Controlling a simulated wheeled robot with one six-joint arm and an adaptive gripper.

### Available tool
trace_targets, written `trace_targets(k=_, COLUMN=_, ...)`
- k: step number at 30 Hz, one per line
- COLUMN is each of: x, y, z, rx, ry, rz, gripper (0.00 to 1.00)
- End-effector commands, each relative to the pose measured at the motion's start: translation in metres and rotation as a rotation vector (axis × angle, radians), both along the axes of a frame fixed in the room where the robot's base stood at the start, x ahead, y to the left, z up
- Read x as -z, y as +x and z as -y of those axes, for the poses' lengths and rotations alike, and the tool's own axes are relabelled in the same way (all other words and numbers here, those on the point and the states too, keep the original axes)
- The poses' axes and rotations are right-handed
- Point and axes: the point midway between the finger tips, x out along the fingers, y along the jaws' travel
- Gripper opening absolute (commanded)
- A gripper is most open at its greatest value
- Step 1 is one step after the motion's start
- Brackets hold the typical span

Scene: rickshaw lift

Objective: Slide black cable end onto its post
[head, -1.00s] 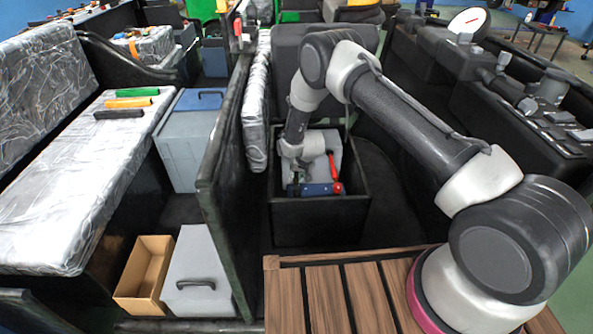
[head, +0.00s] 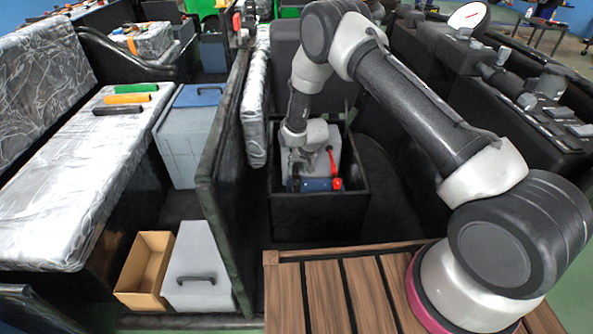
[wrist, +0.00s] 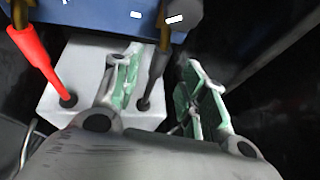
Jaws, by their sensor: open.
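In the wrist view, a black cable end (wrist: 155,78) hangs down between my open fingers, with its lower tip at the right part of a pale block's top. Whether it sits on its post there cannot be told. The pale block (wrist: 85,65) also shows inside a dark bin in the head view. A red cable end (wrist: 42,65) stands tilted on its left part. My gripper (wrist: 160,65) is open, with green-padded fingers on either side of the black cable end and a gap at the right. In the head view my gripper (head: 304,168) is down in the bin and partly hidden.
A blue part (wrist: 110,15) lies just beyond the fingers. The dark bin walls (head: 320,218) close in around the gripper. A tall dark panel (head: 225,170) stands left of the bin. Wooden slats (head: 320,290) lie in front.

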Motion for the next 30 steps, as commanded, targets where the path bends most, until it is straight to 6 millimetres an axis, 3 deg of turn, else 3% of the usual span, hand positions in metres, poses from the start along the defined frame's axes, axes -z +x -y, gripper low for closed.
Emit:
trace_targets(k=6, x=-0.044, y=-0.019, z=0.008, rx=0.0, ry=0.0, rz=0.0, gripper=0.42)
trace_targets(k=11, x=-0.062, y=-0.027, z=0.011, rx=-0.001, ry=0.0, rz=0.0, gripper=0.42)
trace_targets(k=28, x=-0.066, y=-0.03, z=0.012, rx=-0.007, ry=-0.004, rz=-0.001, gripper=0.42)
trace_targets(k=30, x=-0.063, y=-0.037, z=0.014, rx=-0.029, ry=-0.022, rz=-0.031, gripper=0.42)
